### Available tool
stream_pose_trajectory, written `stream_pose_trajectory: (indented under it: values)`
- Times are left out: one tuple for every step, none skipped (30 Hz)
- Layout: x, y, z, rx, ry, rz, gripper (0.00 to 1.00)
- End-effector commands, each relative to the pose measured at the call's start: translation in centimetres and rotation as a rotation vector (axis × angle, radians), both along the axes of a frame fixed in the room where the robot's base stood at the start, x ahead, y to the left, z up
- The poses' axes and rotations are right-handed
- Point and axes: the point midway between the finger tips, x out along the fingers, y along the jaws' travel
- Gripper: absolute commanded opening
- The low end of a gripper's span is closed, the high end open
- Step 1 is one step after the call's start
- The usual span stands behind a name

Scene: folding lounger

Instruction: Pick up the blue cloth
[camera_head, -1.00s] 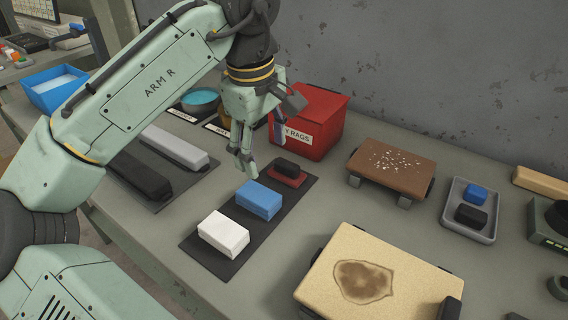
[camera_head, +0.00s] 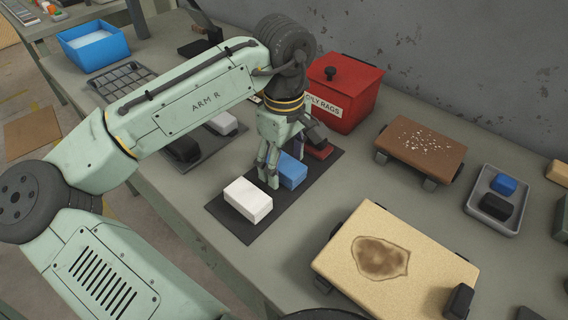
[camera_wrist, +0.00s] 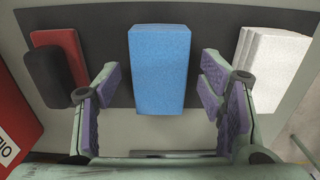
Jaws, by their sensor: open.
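The blue cloth (camera_head: 291,172) is a folded, block-shaped piece on a dark mat (camera_head: 240,226), between a white folded cloth and a dark red item. In the wrist view the blue cloth (camera_wrist: 158,68) lies centred ahead of the fingers. My gripper (camera_head: 270,178) is open and empty, low over the mat. In the head view it partly hides the blue cloth's left side. In the wrist view its purple-padded fingers (camera_wrist: 158,95) stand wide, one towards each side of the cloth. I see no contact with the cloth.
The white cloth (camera_head: 248,200) is close on one side. A red block with a black piece (camera_head: 318,149) is on the other. A red rags bin (camera_head: 345,95) stands behind. A brown board (camera_head: 421,148), a stained tan board (camera_head: 395,262) and a grey tray (camera_head: 498,200) are to the right.

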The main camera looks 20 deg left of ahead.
Motion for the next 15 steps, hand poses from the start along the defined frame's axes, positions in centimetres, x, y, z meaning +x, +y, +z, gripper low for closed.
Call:
stream_pose_trajectory:
  values:
    - [0.00,0.02,-0.28,0.000,0.000,0.000,0.63]
    - [0.01,0.03,-0.38,0.000,-0.001,0.001,0.63]
    - [0.02,0.02,-0.45,0.000,-0.001,0.001,0.63]
    - [0.02,0.02,-0.47,0.001,-0.001,0.001,0.63]
    - [0.02,0.02,-0.47,0.001,-0.001,0.000,0.63]
    - [0.03,0.02,-0.47,0.000,-0.001,0.000,0.63]
    - [0.02,0.02,-0.46,0.000,-0.001,0.000,0.63]
    - [0.03,0.02,-0.46,0.000,-0.001,0.000,0.63]
    - [0.03,0.02,-0.46,0.000,-0.001,0.000,0.61]
    - [0.03,0.02,-0.45,0.000,-0.001,0.000,0.59]
    - [0.03,0.01,-0.45,0.000,-0.001,0.000,0.57]
    - [0.03,0.01,-0.45,0.000,-0.001,0.000,0.55]
    - [0.03,0.01,-0.44,0.000,-0.001,0.000,0.53]
    - [0.03,0.01,-0.44,0.000,-0.001,0.000,0.51]
    - [0.03,0.01,-0.44,0.000,-0.001,0.000,0.48]
